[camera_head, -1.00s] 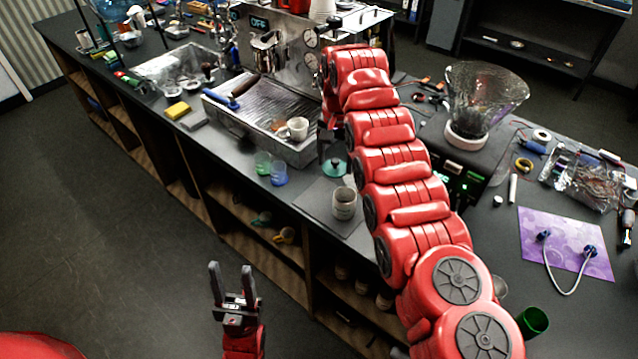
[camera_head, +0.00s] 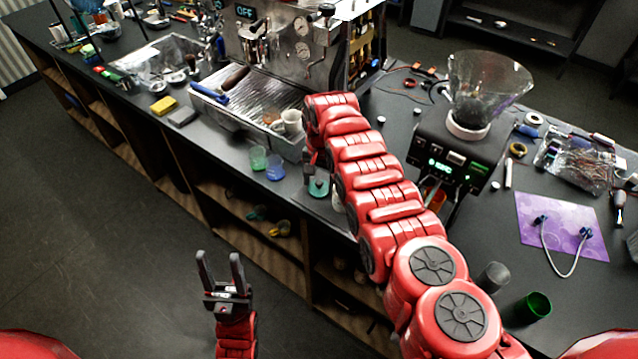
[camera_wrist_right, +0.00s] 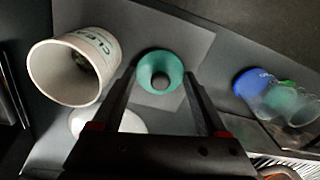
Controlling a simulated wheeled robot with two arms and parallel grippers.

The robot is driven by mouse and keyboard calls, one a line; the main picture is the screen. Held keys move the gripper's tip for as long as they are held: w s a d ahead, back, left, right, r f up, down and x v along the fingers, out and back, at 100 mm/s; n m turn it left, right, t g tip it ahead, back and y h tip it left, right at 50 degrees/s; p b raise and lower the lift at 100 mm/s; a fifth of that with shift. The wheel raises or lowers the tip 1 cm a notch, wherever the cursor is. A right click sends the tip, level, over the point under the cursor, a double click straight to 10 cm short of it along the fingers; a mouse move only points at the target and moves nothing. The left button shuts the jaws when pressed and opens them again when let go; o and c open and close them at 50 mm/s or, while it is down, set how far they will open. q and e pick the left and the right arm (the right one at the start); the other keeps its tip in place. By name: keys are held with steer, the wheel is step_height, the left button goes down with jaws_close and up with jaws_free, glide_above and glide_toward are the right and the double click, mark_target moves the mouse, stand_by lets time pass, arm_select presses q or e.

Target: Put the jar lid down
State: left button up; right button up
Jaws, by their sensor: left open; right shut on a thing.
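The jar lid (camera_head: 319,187) is a small round teal disc with a grey knob. My right gripper (camera_head: 315,172) points down and is shut on it. In the right wrist view the lid (camera_wrist_right: 160,72) sits between the fingertips, over a grey mat (camera_wrist_right: 195,45). I cannot tell whether it touches the mat. A white cup with green lettering (camera_wrist_right: 75,68) is beside it in that view; in the head view my right arm mostly hides this cup. My left gripper (camera_head: 219,256) is open and empty, in front of the counter.
A green glass (camera_head: 259,158) and a blue glass (camera_head: 275,169) stand left of the lid. The espresso machine (camera_head: 285,45) is behind, with a cup (camera_head: 292,121) on its tray. A grinder (camera_head: 465,140) stands to the right. In the wrist view a white round thing (camera_wrist_right: 125,122) lies partly behind the fingers.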

mark_target(320, 182)
steer(key=shift+a+f, duration=0.1)
steer(key=shift+f, duration=0.05)
steer(key=shift+f, duration=0.15)
steer(key=o, duration=1)
steer(key=shift+r+p, duration=0.3)
steer(key=shift+r, duration=0.2)
step_height(320, 182, up, 2)
steer(key=shift+r+p, duration=0.2)
steer(key=shift+p, duration=0.6)
step_height(320, 182, up, 9)
steer(key=b, duration=0.3)
